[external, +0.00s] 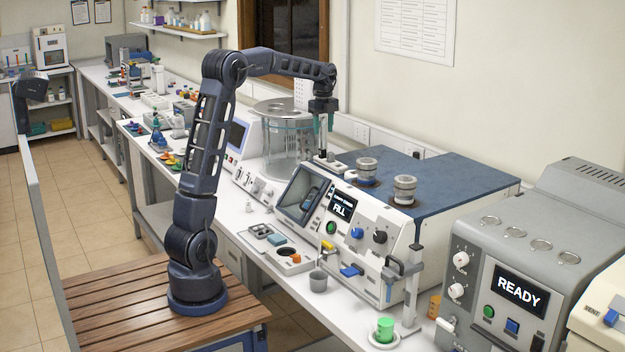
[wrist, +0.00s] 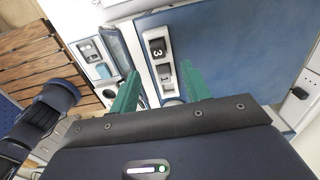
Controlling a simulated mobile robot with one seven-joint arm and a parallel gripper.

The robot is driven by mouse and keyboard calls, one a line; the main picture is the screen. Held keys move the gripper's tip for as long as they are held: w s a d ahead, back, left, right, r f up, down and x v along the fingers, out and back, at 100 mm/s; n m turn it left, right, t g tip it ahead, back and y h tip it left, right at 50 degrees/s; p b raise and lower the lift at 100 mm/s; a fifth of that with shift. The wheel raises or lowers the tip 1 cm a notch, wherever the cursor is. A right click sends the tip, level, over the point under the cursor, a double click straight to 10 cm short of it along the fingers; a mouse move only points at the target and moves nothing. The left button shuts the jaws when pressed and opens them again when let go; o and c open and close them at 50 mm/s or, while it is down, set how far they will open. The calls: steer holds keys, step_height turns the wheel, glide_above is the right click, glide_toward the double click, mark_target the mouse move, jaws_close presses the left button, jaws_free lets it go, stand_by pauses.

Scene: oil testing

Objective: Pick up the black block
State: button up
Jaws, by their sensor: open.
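A small black block (wrist: 157,48) with a white mark like a 3 sits in a narrow white holder (wrist: 149,36) in the wrist view. A greyer block (wrist: 166,88) with a light mark sits beside it in the same holder, nearer my gripper. In the external view the holder (external: 330,165) is on top of the white and blue machine, with small dark shapes on it, too small to tell apart. My gripper (external: 323,122) points down above the holder, apart from it. Its green fingers (wrist: 160,88) are open and empty, one on each side of the greyer block in the wrist view.
Two metal cups (external: 405,190) stand on the blue machine top (external: 450,178). A tall glass vessel (external: 285,140) stands left of my gripper. A grey machine reading READY (external: 520,290) is at the right.

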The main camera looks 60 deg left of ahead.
mark_target(322, 155)
steer(key=shift+s+f, duration=0.2)
steer(key=shift+f, duration=4.2)
jaws_close()
